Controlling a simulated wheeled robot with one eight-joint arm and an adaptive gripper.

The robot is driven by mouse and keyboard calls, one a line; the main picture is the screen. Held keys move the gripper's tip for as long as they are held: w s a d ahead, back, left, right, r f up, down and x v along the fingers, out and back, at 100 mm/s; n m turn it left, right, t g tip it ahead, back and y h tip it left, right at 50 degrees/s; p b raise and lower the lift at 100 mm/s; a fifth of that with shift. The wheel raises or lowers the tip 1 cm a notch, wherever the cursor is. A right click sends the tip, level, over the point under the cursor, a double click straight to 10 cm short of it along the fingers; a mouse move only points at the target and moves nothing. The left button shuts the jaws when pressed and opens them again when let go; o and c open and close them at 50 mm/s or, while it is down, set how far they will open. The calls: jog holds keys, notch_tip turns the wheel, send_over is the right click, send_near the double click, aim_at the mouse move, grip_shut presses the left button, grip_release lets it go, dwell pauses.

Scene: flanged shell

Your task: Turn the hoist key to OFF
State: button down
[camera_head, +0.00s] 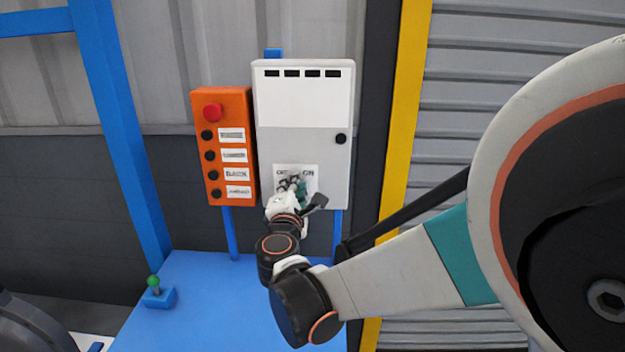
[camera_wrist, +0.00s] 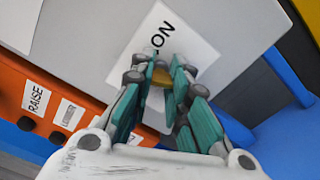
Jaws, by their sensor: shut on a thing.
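The hoist key (camera_wrist: 163,76) shows as a small brass-yellow patch between my fingertips in the wrist view. It sits at a white label plate (camera_head: 311,173) low on the grey control cabinet (camera_head: 304,140). The plate reads "ON" at its right in the head view; the left word is partly covered by my fingers. My gripper (camera_head: 292,184) is at the plate with its fingers shut on the key; it also shows in the wrist view (camera_wrist: 160,70). The fingers hide most of the key, so I cannot tell which way it points.
An orange button box (camera_head: 222,122) with a red button stands just left of the cabinet. A yellow post (camera_head: 404,110) and a grey shutter (camera_head: 500,65) are to the right.

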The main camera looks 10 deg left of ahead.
jog(key=shift+s+f+n, duration=0.1)
jog(key=shift+f+n, duration=0.05)
jog(key=shift+n, duration=1.85)
jog(key=c, duration=1.3)
grip_release()
